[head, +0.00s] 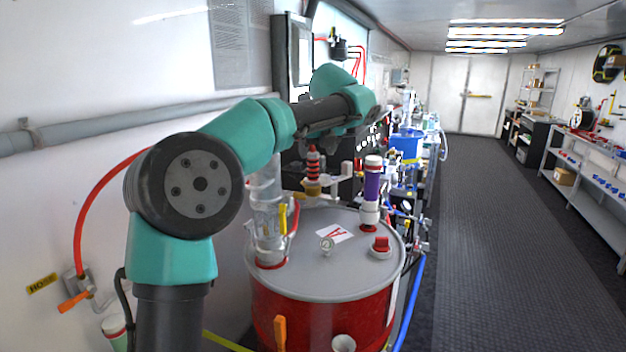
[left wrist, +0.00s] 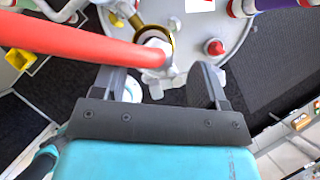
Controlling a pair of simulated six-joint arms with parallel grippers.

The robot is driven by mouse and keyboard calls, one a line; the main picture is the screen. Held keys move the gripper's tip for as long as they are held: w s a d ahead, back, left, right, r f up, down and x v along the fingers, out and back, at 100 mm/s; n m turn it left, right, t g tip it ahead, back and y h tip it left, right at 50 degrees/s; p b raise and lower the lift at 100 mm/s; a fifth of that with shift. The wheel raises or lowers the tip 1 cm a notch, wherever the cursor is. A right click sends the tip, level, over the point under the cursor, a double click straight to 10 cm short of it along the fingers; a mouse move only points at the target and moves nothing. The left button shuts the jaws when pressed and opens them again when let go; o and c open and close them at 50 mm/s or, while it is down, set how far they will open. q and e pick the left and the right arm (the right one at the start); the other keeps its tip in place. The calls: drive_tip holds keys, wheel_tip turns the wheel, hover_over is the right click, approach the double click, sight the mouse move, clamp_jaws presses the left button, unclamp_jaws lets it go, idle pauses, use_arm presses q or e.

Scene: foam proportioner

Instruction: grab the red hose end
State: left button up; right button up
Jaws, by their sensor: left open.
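A red hose (head: 82,215) rises from a wall valve at the left of the head view and passes behind my arm. In the left wrist view a thick red hose (left wrist: 75,42) crosses from the left edge to a white fitting near the top middle, close to the camera. My left gripper (left wrist: 160,80) is open, with its two fingers apart and nothing seen clamped between them. The hose passes over or near the left finger; I cannot tell whether they touch. In the head view my arm hides part of the hose, and the fingertips are not clear. My right gripper is not in view.
A red drum (head: 320,312) with a grey lid (head: 325,275) stands below the arm, with upright pipes and a red cap (head: 381,245) on top. A blue container (head: 406,145) sits farther back. The aisle floor (head: 500,230) at the right is clear.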

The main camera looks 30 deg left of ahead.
sight(312, 161)
use_arm(q)
drive_tip(key=shift+a+x, duration=0.2)
drive_tip(key=shift+x, duration=2.4)
drive_tip(key=shift+s, duration=0.1)
drive_tip(key=shift+c, duration=0.2)
drive_tip(key=shift+r, duration=0.1)
drive_tip(key=c, duration=1.2)
drive_tip(key=shift+o, duration=0.2)
drive_tip(key=shift+r, duration=5)
